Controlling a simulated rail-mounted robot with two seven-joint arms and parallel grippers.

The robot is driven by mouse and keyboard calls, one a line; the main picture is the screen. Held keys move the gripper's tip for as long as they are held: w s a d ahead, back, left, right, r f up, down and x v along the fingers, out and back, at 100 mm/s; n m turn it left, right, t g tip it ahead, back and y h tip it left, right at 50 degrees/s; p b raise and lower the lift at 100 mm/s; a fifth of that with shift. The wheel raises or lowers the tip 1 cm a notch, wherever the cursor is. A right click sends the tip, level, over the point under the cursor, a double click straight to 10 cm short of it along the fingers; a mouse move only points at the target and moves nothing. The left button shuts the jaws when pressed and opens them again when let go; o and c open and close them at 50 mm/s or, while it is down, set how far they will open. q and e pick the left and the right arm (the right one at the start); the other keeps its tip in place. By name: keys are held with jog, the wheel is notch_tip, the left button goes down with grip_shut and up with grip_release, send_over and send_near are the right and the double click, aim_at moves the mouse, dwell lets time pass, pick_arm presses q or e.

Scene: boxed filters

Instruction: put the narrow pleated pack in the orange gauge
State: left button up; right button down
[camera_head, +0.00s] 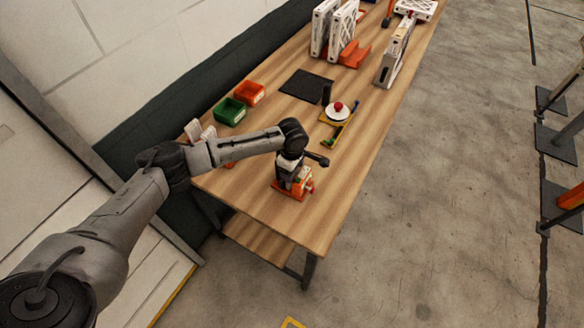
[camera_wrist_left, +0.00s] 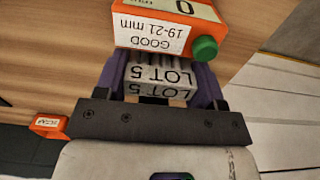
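The orange gauge (camera_head: 306,187) stands near the front end of the table. In the left wrist view the gauge (camera_wrist_left: 178,13) shows a "GOOD 19-21 mm" label, part of a display and a green button. My left gripper (camera_head: 290,187) is low at the gauge. Its purple fingers (camera_wrist_left: 160,78) are on both sides of a pale pleated pack (camera_wrist_left: 160,73) with two "LOT 5" labels, and look closed on it. The pack is right beside the gauge in that view; whether it is in its opening I cannot tell. My right gripper is not in view.
A green bin (camera_head: 229,112) and an orange-red bin (camera_head: 249,94) stand along the wall side. White packs (camera_head: 194,131) stand at the left edge. A black mat (camera_head: 306,86), a yellow fixture (camera_head: 336,138) with a red-knobbed white disc, and white-framed filters (camera_head: 343,30) are farther back.

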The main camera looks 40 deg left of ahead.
pick_arm(q)
jog(key=o, duration=0.4)
jog(key=shift+o, duration=0.2)
notch_tip(320, 180, up, 12)
jog(key=s+d+f+m+t+h, duration=0.1)
jog(key=s+d+f+m+h, duration=0.1)
jog(key=s+d+f+m, duration=1.25)
jog(key=s+a+r+m+t+y, duration=0.1)
jog(key=s+m, duration=0.6)
jog(key=s, duration=1.3)
jog(key=shift+a+r+t+y, duration=0.15)
jog(key=shift+r+t+y, duration=0.3)
jog(key=shift+t, duration=0.35)
